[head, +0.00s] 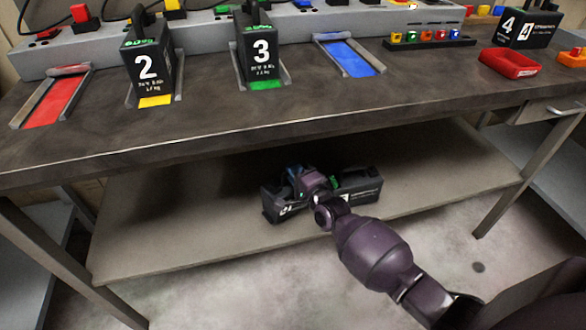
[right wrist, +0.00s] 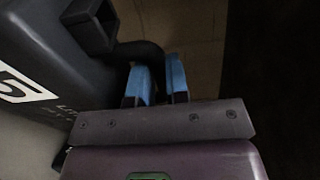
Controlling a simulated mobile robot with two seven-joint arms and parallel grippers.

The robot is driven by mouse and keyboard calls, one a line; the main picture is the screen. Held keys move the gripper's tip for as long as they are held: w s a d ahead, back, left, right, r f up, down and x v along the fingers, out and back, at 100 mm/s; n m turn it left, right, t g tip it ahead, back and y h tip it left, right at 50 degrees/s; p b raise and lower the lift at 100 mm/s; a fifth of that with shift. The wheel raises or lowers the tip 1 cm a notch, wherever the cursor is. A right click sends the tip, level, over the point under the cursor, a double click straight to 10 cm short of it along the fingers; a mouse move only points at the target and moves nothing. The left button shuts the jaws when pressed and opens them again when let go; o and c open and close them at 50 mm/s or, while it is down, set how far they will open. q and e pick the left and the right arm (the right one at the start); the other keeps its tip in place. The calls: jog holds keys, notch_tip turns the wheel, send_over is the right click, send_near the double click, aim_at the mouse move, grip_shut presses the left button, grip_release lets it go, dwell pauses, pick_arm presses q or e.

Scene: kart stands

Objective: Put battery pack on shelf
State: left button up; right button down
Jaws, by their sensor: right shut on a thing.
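A dark battery pack (head: 288,211) is at the lower shelf (head: 150,235) under the bench. My right gripper (head: 297,175) reaches in and is shut on this pack's black handle. In the right wrist view, the blue fingertips (right wrist: 161,82) close at the handle, and the pack (right wrist: 60,50) shows a white label, partly cut off. I cannot tell whether the pack rests on the shelf or is slightly raised. A second dark pack (head: 362,187) stands just to the right on the shelf, partly behind my arm. My left gripper is out of view.
Packs 2 (head: 148,68) and 3 (head: 262,50) stand in yellow and green slots on the bench (head: 210,105). The red slot (head: 60,100) and blue slot (head: 350,56) are empty. Pack 4 (head: 527,28) stands far right, near a red tray (head: 510,64). Shelf space is free left and right.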

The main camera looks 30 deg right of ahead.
aim_at(291, 187)
notch_tip(291, 187, down, 3)
jog(key=shift+f+b, duration=0.2)
jog(key=shift+b, duration=0.4)
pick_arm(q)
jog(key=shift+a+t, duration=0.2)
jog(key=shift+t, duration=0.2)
pick_arm(e)
jog(key=shift+w, duration=0.1)
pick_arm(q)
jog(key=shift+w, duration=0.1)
pick_arm(e)
jog(key=shift+r, duration=0.1)
jog(key=c, duration=1.5)
grip_release()
jog(key=shift+f, duration=0.4)
jog(key=o, duration=0.4)
